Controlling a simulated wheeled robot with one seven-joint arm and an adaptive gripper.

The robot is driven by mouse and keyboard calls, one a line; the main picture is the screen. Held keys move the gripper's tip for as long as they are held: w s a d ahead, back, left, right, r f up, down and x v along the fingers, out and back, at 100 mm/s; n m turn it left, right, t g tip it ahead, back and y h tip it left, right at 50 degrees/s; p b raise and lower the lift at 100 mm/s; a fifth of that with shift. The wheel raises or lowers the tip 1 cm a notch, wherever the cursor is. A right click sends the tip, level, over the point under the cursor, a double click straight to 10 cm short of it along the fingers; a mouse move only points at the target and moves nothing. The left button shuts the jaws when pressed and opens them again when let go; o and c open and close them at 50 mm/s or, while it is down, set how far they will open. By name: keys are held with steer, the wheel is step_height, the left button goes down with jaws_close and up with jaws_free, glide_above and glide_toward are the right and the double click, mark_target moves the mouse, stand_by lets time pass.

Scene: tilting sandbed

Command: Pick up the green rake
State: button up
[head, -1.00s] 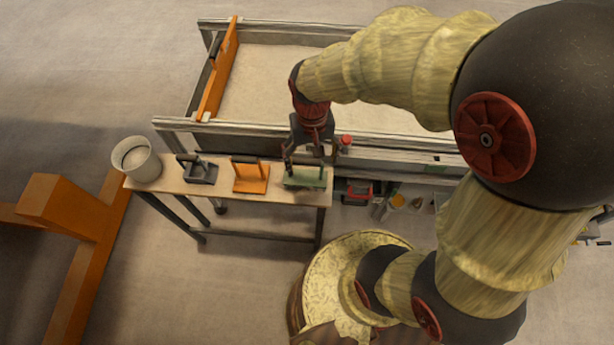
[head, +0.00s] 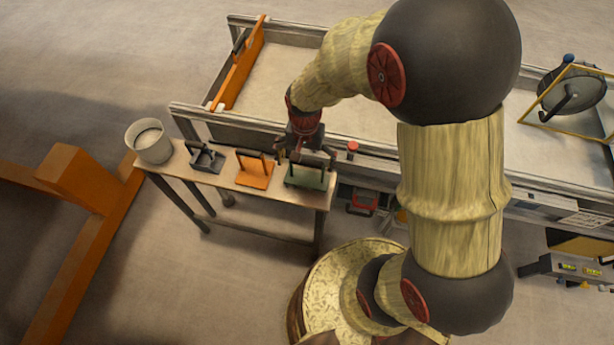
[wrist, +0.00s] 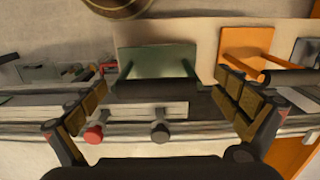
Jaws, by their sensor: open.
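The green rake (head: 306,179) lies at the right end of a narrow wooden table, with a flat green plate and a dark handle. It also shows in the wrist view (wrist: 160,62), upper middle, with the dark handle bar nearer to me. My gripper (head: 305,158) is directly over the rake in the head view. In the wrist view my gripper (wrist: 163,98) is open, one finger pair on each side of the handle bar. The fingers look apart from the handle; the exact height gap cannot be told. The gripper partly hides the handle in the head view.
An orange tool (head: 254,171), a dark grey tool (head: 206,157) and a white bucket (head: 149,141) stand further left on the table (head: 225,180). The sandbed (head: 285,75) lies just behind. A red knob (head: 352,147) sits on its front edge, right of my gripper.

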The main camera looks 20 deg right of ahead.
mark_target(307, 179)
steer(key=f+b, duration=0.1)
steer(key=f, duration=0.4)
steer(key=shift+d, duration=0.2)
steer(key=c, duration=1.2)
steer(key=shift+c, duration=0.3)
